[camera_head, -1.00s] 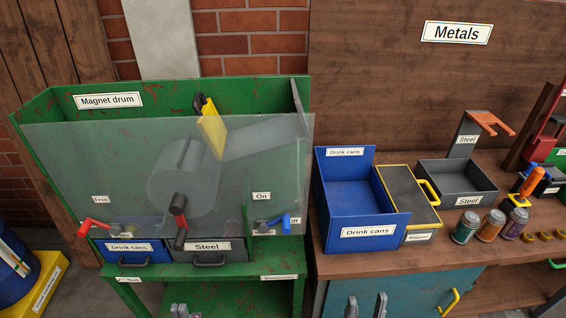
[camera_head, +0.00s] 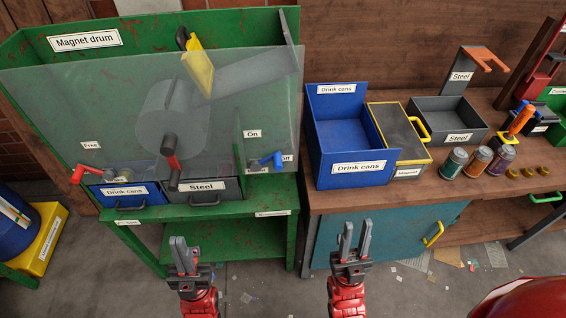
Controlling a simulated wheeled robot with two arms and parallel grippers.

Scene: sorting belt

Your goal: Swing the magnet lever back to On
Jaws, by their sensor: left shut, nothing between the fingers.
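The magnet lever (camera_head: 268,160) is a blue handle on a grey pivot at the right front of the green magnet drum machine (camera_head: 200,22). The handle points right, towards the partly hidden Off label (camera_head: 287,158); the On label (camera_head: 252,134) is above it. My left gripper (camera_head: 183,245) is shut and empty, low in front of the machine and left of the lever. My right gripper (camera_head: 356,226) is open and empty in front of the teal cabinet, right of and below the lever. Neither gripper touches the lever.
A clear panel (camera_head: 90,110) covers the drum above the lever. A red lever (camera_head: 85,173) is at the machine's left. Drawers (camera_head: 205,196) lie between the levers. A blue Drink cans bin (camera_head: 325,170) stands on the bench to the right.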

